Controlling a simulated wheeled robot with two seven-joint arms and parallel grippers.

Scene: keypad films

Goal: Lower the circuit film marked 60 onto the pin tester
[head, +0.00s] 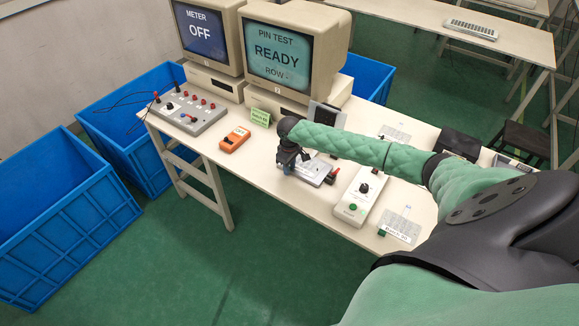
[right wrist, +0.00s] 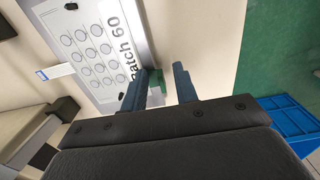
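The circuit film marked 60 (right wrist: 92,50), pale with rows of grey rings, shows in the right wrist view. It appears to lie over the grey plate of the pin tester (right wrist: 45,12); I cannot tell how it sits on the pins. Its green tab (right wrist: 156,92) is between my right gripper's fingers, close to the left one. The right gripper (right wrist: 160,72) is open, with a gap beside the tab. In the head view this gripper (head: 287,166) points down at the left end of the tester (head: 314,175); the arm hides part of it. My left gripper is out of view.
A white box with a dark knob (head: 356,195) stands right of the tester. Other films lie at the front right (head: 404,226) and farther back (head: 394,133). An orange meter (head: 235,139) and monitor reading READY (head: 285,55) are left and behind. Blue crates (head: 60,225) stand beside the table.

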